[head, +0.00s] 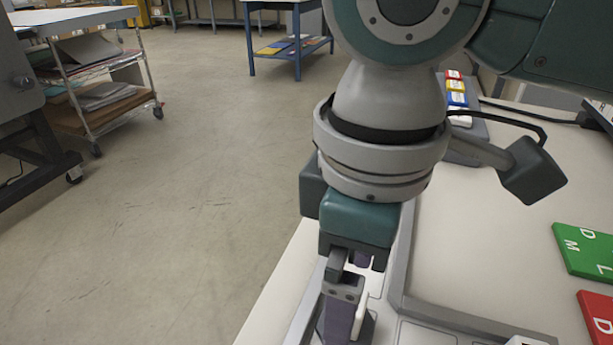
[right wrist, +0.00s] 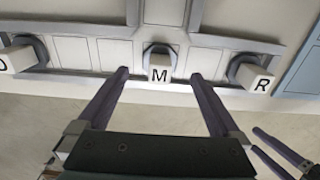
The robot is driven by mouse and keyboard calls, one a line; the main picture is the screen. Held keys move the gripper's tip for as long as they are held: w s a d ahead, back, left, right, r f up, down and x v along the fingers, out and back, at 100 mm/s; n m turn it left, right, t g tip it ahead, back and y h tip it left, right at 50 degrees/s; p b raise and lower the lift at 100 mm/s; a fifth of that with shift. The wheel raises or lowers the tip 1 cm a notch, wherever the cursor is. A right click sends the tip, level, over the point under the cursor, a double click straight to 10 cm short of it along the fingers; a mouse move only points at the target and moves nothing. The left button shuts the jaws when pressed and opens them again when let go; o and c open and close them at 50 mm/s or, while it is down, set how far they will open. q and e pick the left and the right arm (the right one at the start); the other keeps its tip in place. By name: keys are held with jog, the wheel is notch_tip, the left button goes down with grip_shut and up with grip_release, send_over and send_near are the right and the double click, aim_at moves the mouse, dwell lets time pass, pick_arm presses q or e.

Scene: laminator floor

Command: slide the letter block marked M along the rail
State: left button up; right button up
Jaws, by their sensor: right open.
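The white block marked M (right wrist: 160,69) sits on a dark round base on the grey rail (right wrist: 210,41) in the right wrist view. My right gripper (right wrist: 160,75) is open, its two purple fingers one on each side of the M block with clear gaps. In the head view my right gripper (head: 345,305) points down over the rail area and hides much of it; I cannot make out the M there. Another gripper's fingers, seemingly my left gripper (right wrist: 285,155), show at the lower right of the right wrist view; their opening is unclear.
A block marked R (right wrist: 254,78) is on the right and another lettered block (right wrist: 20,58) on the left along the rail. Green (head: 588,252) and red (head: 598,315) lettered plates lie on the table's right. A wire cart (head: 100,90) stands on the floor at left.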

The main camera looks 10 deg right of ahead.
aim_at(363, 328)
jog(key=shift+f+b, duration=0.5)
jog(key=shift+f, duration=1.8)
grip_shut()
